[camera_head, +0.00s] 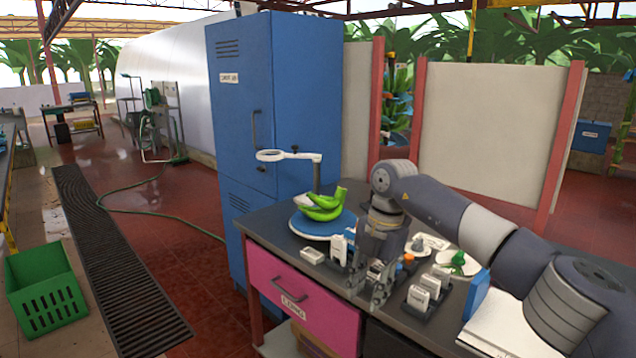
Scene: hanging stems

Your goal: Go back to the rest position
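My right gripper (367,291) hangs pointing down over the dark worktop (262,222), in front of the bananas. Its two fingers are apart, with no object visible held between them. My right arm comes in from the right edge and reaches across the worktop. My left gripper and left arm are not in view.
Green bananas (325,207) lie on a round blue-and-white stand (310,228) under a ring lamp (285,156). Small white boxes (418,298) sit around the gripper. A blue cabinet (240,120) stands behind. A green crate (45,300) and a floor grate lie at left.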

